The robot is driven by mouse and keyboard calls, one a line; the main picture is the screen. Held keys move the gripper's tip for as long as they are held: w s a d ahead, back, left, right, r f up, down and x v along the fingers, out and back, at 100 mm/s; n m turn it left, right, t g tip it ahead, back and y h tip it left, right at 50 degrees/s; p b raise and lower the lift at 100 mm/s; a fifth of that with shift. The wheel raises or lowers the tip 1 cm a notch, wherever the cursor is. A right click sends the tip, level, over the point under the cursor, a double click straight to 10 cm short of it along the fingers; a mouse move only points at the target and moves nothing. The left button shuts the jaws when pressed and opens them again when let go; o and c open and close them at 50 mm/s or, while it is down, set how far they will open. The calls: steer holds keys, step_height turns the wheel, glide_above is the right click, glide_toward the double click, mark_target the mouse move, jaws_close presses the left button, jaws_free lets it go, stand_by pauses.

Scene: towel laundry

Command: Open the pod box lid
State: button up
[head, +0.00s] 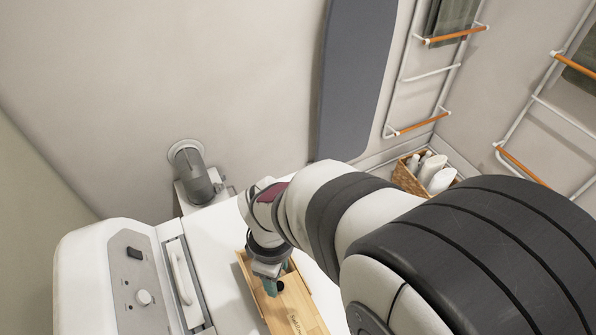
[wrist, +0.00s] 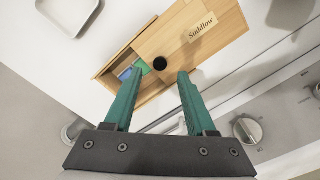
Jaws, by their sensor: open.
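The wooden pod box (head: 305,312) sits on the white machine top, and it also shows in the wrist view (wrist: 106,80). Its flat lid (wrist: 203,30) carries a "Sudsflow" label and a round black spot, a knob or hole (wrist: 160,64). The lid is offset from the box, leaving a gap at the left end. Blue and green pods (wrist: 134,70) show in that gap. My gripper (wrist: 160,76) is open and empty, its two teal fingers on either side of the black spot in the picture. Whether they touch the lid cannot be told. In the head view my gripper (head: 271,288) is over the box.
A control panel with a knob (wrist: 248,129) lies beside the box. A grey tray (wrist: 68,14) is on the white top. A basket of bottles (head: 425,175) stands at the back right. A grey pipe (head: 195,180) rises by the wall.

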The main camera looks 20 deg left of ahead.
step_height(320, 180, up, 12)
